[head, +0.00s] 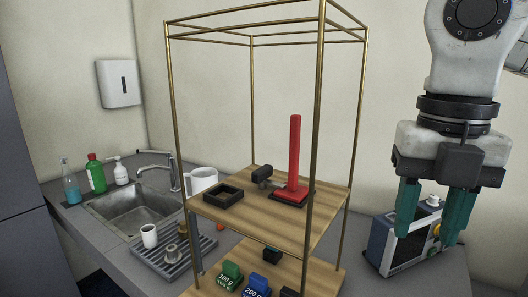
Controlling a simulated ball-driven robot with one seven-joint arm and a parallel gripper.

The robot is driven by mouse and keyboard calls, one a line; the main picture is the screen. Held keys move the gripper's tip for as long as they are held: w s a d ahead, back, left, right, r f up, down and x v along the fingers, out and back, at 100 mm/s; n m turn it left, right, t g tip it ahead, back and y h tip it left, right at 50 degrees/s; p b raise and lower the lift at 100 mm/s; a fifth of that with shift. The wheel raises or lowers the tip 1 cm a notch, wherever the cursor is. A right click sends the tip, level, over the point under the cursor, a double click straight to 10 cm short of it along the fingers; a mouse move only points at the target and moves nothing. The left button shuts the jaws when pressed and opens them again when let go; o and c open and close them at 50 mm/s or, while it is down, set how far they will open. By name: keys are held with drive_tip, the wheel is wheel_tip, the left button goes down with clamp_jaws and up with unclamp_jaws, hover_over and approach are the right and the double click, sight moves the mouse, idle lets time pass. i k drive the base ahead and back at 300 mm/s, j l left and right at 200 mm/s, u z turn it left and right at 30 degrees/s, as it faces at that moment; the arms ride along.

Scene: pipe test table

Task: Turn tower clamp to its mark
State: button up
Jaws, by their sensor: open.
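A red upright post, the tower (295,155), stands on a red foot and dark base on the upper wooden shelf. At its left, low down, is a dark block with a grey rod (262,174), which may be the clamp; I cannot tell for sure. No mark is clear at this size. My gripper (428,238) hangs at the right, outside the brass frame, with its two green fingers apart and pointing down. It is empty and well clear of the tower, in front of a boxy device.
Brass posts (319,130) stand around the shelf (225,212), one of them in front, near the tower. A black square tray (222,195) sits on the shelf. Below are green (230,273) and blue (257,284) weights. The device (405,240) stands at right, a sink (135,205) at left.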

sight(260, 176)
drive_tip(key=i+j+z, duration=0.1)
drive_tip(key=i+j, duration=0.35)
drive_tip(key=j, duration=0.3)
drive_tip(key=i+j+z, duration=0.25)
drive_tip(key=i+j, duration=0.2)
drive_tip(key=j, duration=0.3)
drive_tip(key=i+j, duration=0.2)
drive_tip(key=j, duration=0.2)
drive_tip(key=z, duration=0.05)
